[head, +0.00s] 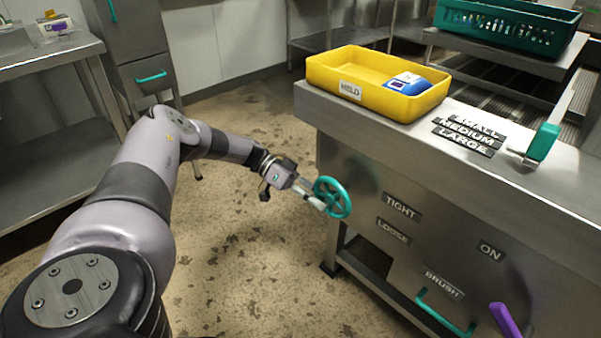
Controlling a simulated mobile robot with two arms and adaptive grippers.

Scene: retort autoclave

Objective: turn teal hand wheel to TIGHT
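The teal hand wheel (333,197) stands out from the left end of the steel cabinet front. A TIGHT label (402,207) and a LOOSE label (393,231) sit to its right on that front. My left gripper (319,203) is at the left side of the wheel, with its fingers at or against the rim. I cannot tell whether they close on it, as the fingertips are small and partly merged with the rim. My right gripper is not in view.
On the steel worktop (480,183) stand a yellow bin (385,101) holding a blue-and-white item (407,81), and size labels. Below are a teal handle (445,315) and a purple lever (506,320). A steel table (50,150) is at left. The floor (240,240) between is clear.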

